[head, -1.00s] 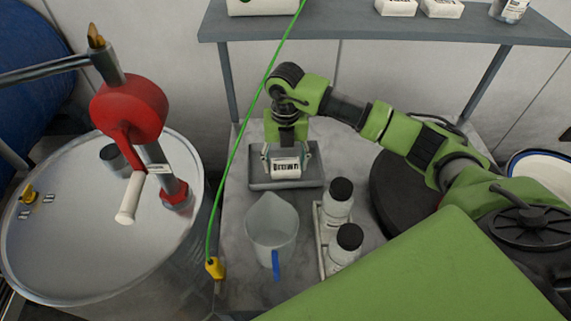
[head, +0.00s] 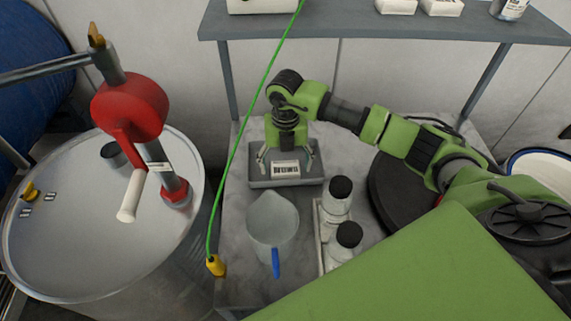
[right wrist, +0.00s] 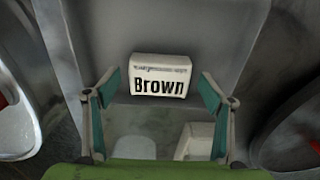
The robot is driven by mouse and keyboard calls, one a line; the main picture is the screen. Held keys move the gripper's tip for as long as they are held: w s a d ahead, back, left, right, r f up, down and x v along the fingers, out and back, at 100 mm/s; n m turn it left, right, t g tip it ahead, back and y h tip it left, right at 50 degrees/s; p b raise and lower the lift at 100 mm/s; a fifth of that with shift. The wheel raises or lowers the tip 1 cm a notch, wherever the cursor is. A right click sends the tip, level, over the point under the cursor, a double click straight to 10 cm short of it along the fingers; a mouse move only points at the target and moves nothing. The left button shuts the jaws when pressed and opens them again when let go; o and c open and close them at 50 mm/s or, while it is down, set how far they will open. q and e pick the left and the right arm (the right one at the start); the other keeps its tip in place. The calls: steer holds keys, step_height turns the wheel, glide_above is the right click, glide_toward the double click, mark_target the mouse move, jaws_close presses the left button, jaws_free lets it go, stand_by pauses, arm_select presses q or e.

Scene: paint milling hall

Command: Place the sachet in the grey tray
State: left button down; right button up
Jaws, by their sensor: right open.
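The sachet (head: 285,169) is a small white packet with dark lettering. It lies inside the grey tray (head: 313,181) on the bench, near the tray's middle. In the right wrist view the sachet (right wrist: 160,72) reads "Brown" and shows between and beyond the fingers. My right gripper (head: 286,158) is above the tray, pointing down, with its fingers spread on both sides of the sachet and apart from it. In the right wrist view the right gripper (right wrist: 158,80) is open and empty. My left gripper is not in view.
A clear jug (head: 272,222) with a blue handle and two black-capped bottles (head: 336,205) in a holder stand in front of the tray. A green cable (head: 238,140) hangs at its left. A drum (head: 95,235) with a red pump is further left. A shelf (head: 385,25) is behind.

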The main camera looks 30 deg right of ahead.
mark_target(285, 167)
steer(key=shift+w+r+b, duration=0.1)
steer(key=shift+r+b, duration=0.25)
steer(key=shift+r, duration=0.25)
step_height(285, 167, up, 11)
steer(key=b, duration=0.2)
